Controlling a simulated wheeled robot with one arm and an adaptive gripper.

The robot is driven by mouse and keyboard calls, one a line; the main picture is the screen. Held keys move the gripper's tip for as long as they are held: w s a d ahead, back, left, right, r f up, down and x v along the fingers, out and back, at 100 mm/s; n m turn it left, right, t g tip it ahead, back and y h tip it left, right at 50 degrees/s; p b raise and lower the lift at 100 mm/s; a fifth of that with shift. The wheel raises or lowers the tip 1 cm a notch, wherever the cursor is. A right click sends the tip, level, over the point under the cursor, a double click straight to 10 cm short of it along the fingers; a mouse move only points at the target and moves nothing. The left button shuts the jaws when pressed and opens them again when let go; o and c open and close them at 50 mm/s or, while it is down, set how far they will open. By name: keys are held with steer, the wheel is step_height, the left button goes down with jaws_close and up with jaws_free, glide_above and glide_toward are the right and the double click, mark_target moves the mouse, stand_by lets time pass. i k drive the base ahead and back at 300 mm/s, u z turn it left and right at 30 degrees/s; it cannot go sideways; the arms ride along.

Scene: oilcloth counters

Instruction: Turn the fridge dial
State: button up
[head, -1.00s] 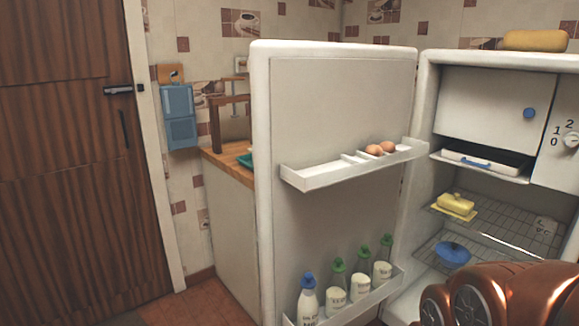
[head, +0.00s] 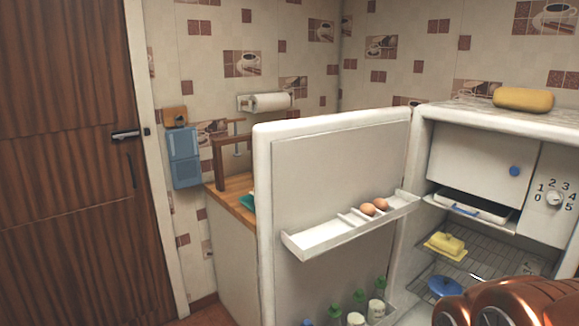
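The fridge dial (head: 555,198) is a small pale knob on the white panel at the upper right inside the open fridge. Numbers 0 to 5 are printed around it. Which number it points to is too small to tell for sure. The open fridge door (head: 300,155) swings out to the left, with eggs in its upper shelf and bottles in its lower one. My copper-coloured arm (head: 515,305) shows at the bottom right, below the dial and apart from it. My gripper's fingers cannot be made out.
The freezer flap (head: 478,165) with a blue knob is shut, left of the dial. A butter dish (head: 446,246) and a blue lid (head: 444,286) are on the wire shelves. A yellow loaf-like object (head: 523,99) lies on the fridge top. A wooden door (head: 70,160) stands at the left.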

mark_target(555, 197)
steer(key=z, duration=1.15)
